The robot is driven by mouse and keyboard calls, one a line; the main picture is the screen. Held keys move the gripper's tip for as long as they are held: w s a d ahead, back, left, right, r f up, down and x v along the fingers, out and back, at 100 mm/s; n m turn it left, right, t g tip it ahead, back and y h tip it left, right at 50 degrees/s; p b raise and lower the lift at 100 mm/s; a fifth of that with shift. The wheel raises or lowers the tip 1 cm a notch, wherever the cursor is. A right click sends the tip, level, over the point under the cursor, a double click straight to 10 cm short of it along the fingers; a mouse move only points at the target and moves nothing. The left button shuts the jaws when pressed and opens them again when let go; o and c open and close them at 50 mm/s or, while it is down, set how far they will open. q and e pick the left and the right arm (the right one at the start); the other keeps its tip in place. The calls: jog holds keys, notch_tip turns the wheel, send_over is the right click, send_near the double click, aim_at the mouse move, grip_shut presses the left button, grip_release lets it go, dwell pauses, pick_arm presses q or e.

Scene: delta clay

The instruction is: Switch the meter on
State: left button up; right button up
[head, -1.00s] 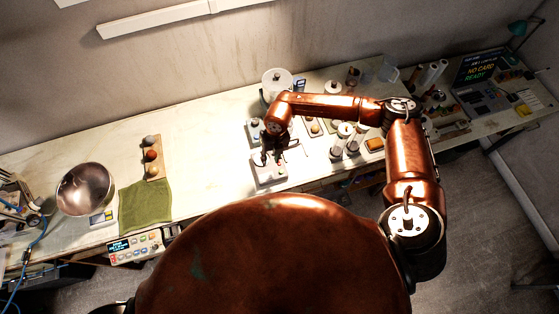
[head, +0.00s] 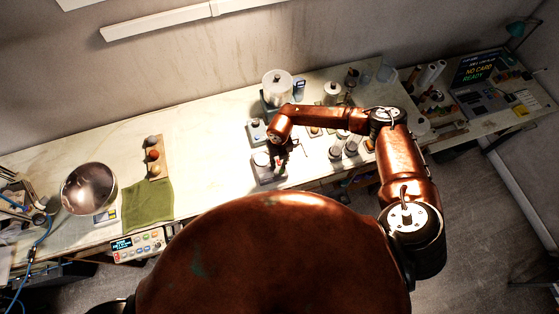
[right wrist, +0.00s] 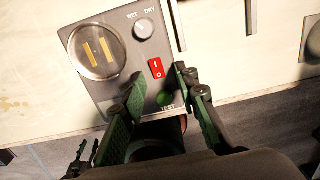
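The meter (right wrist: 125,55) is a grey box on the pale bench near its front edge. In the right wrist view it has a round window, a WET/DRY knob (right wrist: 143,28), a red I/O rocker switch (right wrist: 156,68) and a green TEST button (right wrist: 165,98). The rocker's position is unclear. In the head view the meter (head: 264,172) lies partly under my right arm. My right gripper (right wrist: 159,80) is open and empty, its green fingers apart over the meter's lower part, either side of the switch. Contact is unclear. A small dark gripper shape (right wrist: 82,158), probably my left, shows beyond the bench edge.
A pot (head: 277,84) and several jars stand behind and right of the meter. A copper bowl (head: 88,188), green cloth (head: 148,204) and a wooden strip with balls (head: 154,157) lie left. Bench between cloth and meter is clear.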

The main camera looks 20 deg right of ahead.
aim_at(280, 164)
jog(key=shift+c, duration=0.3)
grip_shut()
dwell(1.1)
jog(key=shift+o, duration=0.3)
grip_release()
jog(key=shift+r, duration=0.1)
notch_tip(280, 164, up, 12)
